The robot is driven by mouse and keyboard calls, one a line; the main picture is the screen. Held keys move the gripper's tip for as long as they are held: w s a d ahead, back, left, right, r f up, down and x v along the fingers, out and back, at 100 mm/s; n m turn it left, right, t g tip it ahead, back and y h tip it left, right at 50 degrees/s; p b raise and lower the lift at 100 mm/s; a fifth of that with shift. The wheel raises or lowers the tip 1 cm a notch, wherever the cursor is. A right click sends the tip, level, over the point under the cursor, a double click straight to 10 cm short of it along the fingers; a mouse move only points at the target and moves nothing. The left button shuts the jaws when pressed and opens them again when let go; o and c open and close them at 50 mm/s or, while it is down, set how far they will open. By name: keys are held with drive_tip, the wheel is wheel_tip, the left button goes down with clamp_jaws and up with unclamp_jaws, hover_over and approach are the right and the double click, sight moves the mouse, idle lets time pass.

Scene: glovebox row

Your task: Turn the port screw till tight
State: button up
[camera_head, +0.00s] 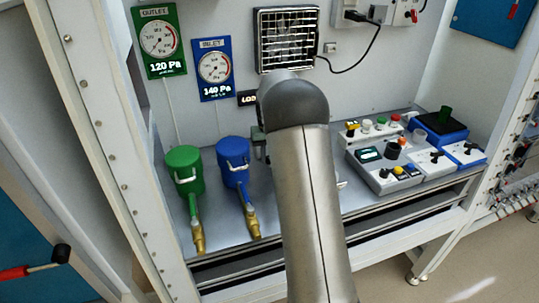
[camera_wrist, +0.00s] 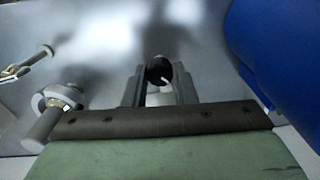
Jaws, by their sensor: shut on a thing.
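In the wrist view my gripper (camera_wrist: 159,78) has its two dark fingers closed on either side of a dark round screw head (camera_wrist: 157,71), which I take for the port screw. A short white mark shows on or beside it. The fingers partly cover the screw, so I cannot tell how tight it sits. In the head view my own arm hides the gripper and the screw.
A blue canister (camera_wrist: 278,50) is close on the right in the wrist view and also stands on the bench in the head view (camera_head: 233,158). A green canister (camera_head: 184,168) stands left of it. A metal fitting (camera_wrist: 60,103) is close on the left. Control boxes (camera_head: 384,172) occupy the bench's right.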

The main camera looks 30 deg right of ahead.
drive_tip(key=m, duration=0.4)
drive_tip(key=shift+r+m, duration=0.1)
drive_tip(key=shift+m, duration=2.1)
drive_tip(key=shift+p, duration=0.3)
drive_tip(key=o, duration=1)
drive_tip(key=shift+r, duration=0.1)
wheel_tip(320, 180, up, 17)
drive_tip(key=shift+r+b, duration=0.1)
drive_tip(key=shift+b, duration=0.2)
